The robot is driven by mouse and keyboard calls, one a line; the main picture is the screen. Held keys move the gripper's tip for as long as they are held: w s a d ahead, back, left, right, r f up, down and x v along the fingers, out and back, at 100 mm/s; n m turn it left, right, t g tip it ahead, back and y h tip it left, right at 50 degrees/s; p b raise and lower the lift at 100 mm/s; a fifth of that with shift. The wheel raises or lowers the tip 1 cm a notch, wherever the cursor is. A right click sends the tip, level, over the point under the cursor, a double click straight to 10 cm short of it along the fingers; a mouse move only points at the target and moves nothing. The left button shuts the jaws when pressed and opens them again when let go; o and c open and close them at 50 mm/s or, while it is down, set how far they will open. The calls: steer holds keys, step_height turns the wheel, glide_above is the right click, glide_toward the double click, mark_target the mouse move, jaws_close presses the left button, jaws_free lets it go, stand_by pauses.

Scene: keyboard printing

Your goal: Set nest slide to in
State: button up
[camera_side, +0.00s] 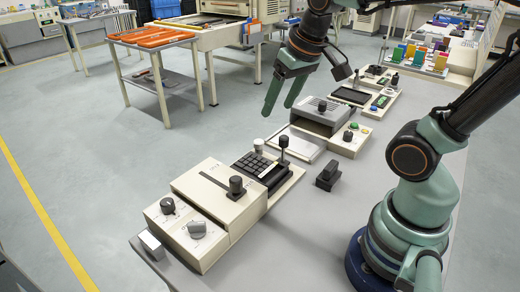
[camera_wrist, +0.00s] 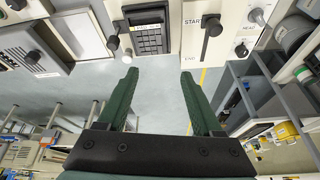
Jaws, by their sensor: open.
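No part labelled as the nest slide can be read, so I cannot tell for sure which it is. A pale flat plate (camera_side: 298,144) lies in front of a grey-topped unit (camera_side: 322,117) that has a dark knob on top. A cream box (camera_side: 222,192) has a slot with a black upright handle (camera_side: 236,187); in the wrist view a slot marked START and END holds a black handle (camera_wrist: 212,25). My gripper (camera_side: 279,100) is open and empty above and left of the grey-topped unit. In the wrist view its fingers (camera_wrist: 160,75) are wide apart, touching nothing.
A keypad (camera_side: 252,164) with two upright levers sits between the cream box and the plate. A small black block (camera_side: 328,175) stands on the grey bench (camera_side: 315,225). Knob panels sit at the near end. Farther back are a dark tray (camera_side: 350,95) and an orange-topped table (camera_side: 155,38).

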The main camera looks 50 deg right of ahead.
steer(key=w+d+f+m+g, duration=0.1)
steer(key=w+d+m+g, duration=0.1)
steer(key=w+d+m, duration=0.3)
steer(key=m+g, duration=0.2)
steer(key=m, duration=0.1)
glide_above(284, 137)
step_height(284, 137, down, 3)
step_height(284, 137, down, 12)
steer(key=shift+f, duration=0.2)
jaws_close()
steer(key=shift+r, duration=0.1)
stand_by(1.0)
